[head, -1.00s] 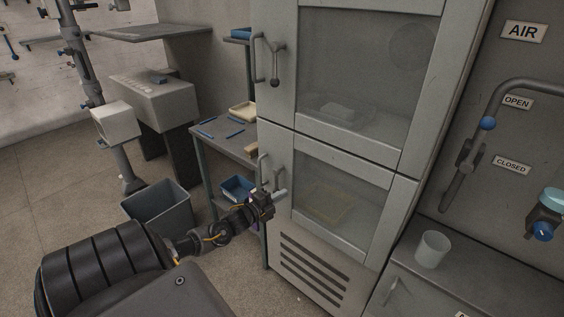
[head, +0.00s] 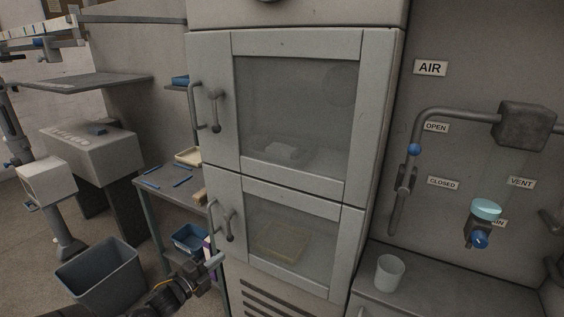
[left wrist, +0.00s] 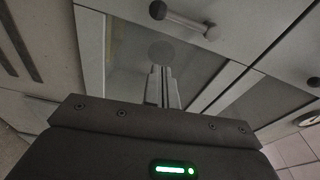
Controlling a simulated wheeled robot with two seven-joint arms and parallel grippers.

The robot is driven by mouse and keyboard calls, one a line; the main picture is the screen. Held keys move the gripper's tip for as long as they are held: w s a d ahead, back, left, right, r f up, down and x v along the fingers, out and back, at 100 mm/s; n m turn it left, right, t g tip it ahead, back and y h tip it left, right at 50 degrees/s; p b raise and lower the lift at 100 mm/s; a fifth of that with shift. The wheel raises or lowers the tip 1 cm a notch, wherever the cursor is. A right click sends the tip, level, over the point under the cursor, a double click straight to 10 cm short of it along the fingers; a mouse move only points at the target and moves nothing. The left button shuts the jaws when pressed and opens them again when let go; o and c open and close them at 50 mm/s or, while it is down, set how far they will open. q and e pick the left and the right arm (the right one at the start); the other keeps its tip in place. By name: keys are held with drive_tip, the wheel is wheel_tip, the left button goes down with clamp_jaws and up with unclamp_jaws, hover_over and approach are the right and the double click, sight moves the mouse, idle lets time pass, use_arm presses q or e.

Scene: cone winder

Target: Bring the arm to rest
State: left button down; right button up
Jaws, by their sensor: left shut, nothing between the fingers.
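My left gripper (head: 214,262) is low in the head view, in front of the cabinet's left edge and below the lower door handle (head: 226,222). It is shut and empty, and it looks apart from the handle. In the left wrist view its fingers (left wrist: 161,88) are together and point up toward the cabinet front, with a door handle (left wrist: 183,20) beyond them. My right gripper is in neither view.
A grey cabinet with two closed glass doors (head: 290,120) stands in the middle. A grey bin (head: 100,280) and a small table (head: 165,182) with blue items stand left. A white cup (head: 389,272) sits on the right counter, below a pipe (head: 460,114) and a valve (head: 482,222).

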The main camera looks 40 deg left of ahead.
use_arm(q)
drive_tip(key=s+a+f+n+g+y, duration=0.2)
drive_tip(key=s+a+f+n+g, duration=0.15)
drive_tip(key=f, duration=0.55)
drive_tip(key=s+a+f+n+g+y, duration=0.1)
drive_tip(key=s+a+f+n+g, duration=0.2)
drive_tip(key=f, duration=0.6)
drive_tip(key=s+d+f+n+g+y, duration=0.1)
drive_tip(key=s+d+f+n+g, duration=0.1)
drive_tip(key=s+f, duration=0.55)
drive_tip(key=s+d+f+n+g, duration=0.2)
drive_tip(key=s+f+n+g, duration=0.1)
drive_tip(key=s+f, duration=0.4)
drive_tip(key=s+d+f+n+g+h, duration=0.1)
drive_tip(key=s+d+f+n+g, duration=0.25)
drive_tip(key=s+d+f, duration=0.8)
drive_tip(key=s+d+f+g+h, duration=0.1)
drive_tip(key=s+d+f, duration=0.1)
drive_tip(key=d, duration=0.6)
drive_tip(key=s+d+f+g+h, duration=0.1)
drive_tip(key=s+d, duration=0.3)
drive_tip(key=d, duration=0.4)
drive_tip(key=shift+s+d+f, duration=0.15)
drive_tip(key=shift+d+f, duration=0.1)
drive_tip(key=shift+f, duration=0.55)
